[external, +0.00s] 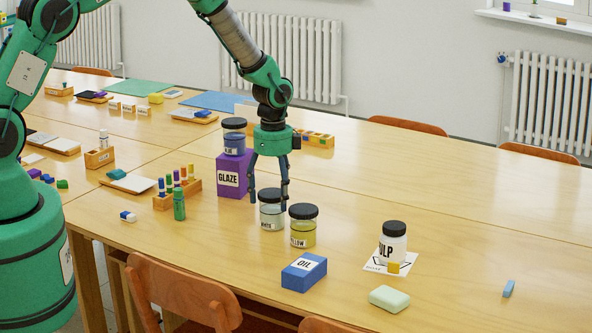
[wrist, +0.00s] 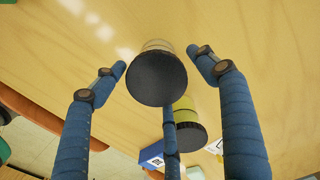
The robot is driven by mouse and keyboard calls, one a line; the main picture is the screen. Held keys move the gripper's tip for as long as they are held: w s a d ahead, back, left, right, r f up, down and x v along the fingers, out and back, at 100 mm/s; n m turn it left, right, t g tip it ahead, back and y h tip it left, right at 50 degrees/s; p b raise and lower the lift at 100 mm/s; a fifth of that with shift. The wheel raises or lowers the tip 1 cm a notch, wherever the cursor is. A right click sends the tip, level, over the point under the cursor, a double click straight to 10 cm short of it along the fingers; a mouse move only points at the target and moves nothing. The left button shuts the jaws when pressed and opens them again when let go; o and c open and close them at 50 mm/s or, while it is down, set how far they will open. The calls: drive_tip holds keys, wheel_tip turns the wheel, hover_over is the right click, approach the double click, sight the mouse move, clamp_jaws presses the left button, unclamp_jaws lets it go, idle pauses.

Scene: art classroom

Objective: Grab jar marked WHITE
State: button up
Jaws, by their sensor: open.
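The WHITE jar (external: 271,217) is clear glass with pale contents, a black lid and a label reading WHITE. It stands upright on the table. My gripper (external: 268,193) points down over it, fingers open around its lid. In the wrist view the jar's black lid (wrist: 157,79) lies between the spread blue fingers of my gripper (wrist: 160,62), with gaps at left and right. A third finger shows below the lid; I cannot tell whether it touches. The fingers partly hide the lid in the external view.
The YELLOW jar (external: 303,230) stands close at the right of the WHITE jar. The purple GLAZE box (external: 233,177), with a BLUE jar (external: 234,140) on top, stands behind left. A blue OIL box (external: 304,272) lies in front. The table right of the PULP jar (external: 393,245) is mostly clear.

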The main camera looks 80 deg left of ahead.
sight(272, 212)
drive_tip(key=shift+f, duration=0.1)
drive_tip(key=shift+s+a+f+b, duration=0.1)
drive_tip(key=shift+f+b, duration=0.1)
drive_tip(key=shift+f, duration=1.05)
drive_tip(key=shift+s+a+f+b, duration=0.1)
drive_tip(key=shift+f+b, duration=0.1)
drive_tip(key=shift+f, duration=1.05)
drive_tip(key=c, duration=1.4)
